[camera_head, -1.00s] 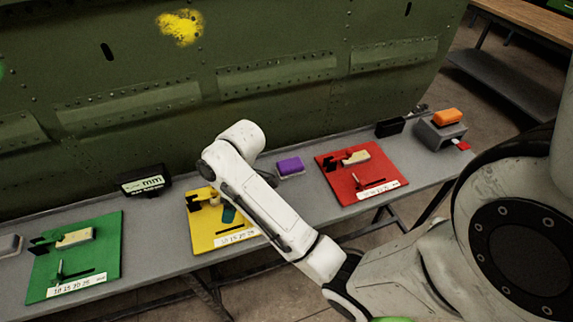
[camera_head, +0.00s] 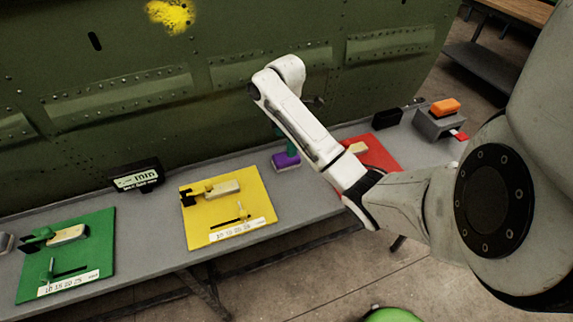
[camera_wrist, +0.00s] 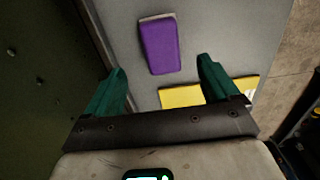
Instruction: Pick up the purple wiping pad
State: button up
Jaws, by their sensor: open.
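The purple wiping pad (camera_head: 286,161) lies on the grey bench, beside the green fuselage wall. In the wrist view the purple pad (camera_wrist: 160,45) lies ahead of the gap between my fingers, with bare bench around it. My gripper (camera_wrist: 162,82) is open and empty, its two green fingers wide apart on either side of the pad's line. In the head view my gripper (camera_head: 288,144) is partly hidden by my arm, and a green finger shows just above the pad. I cannot tell the exact height between them.
The yellow board (camera_head: 228,208) lies left of the pad and the red board (camera_head: 379,151) right of it, partly behind my arm. A green board (camera_head: 68,255) and black display (camera_head: 136,177) are farther left. An orange pad (camera_head: 446,106) sits on a grey block.

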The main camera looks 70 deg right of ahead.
aim_at(286, 160)
jog(key=shift+s+a+f+b, duration=0.1)
jog(key=shift+f+b, duration=1.85)
jog(key=shift+f, duration=1.7)
jog(key=c, duration=1.1)
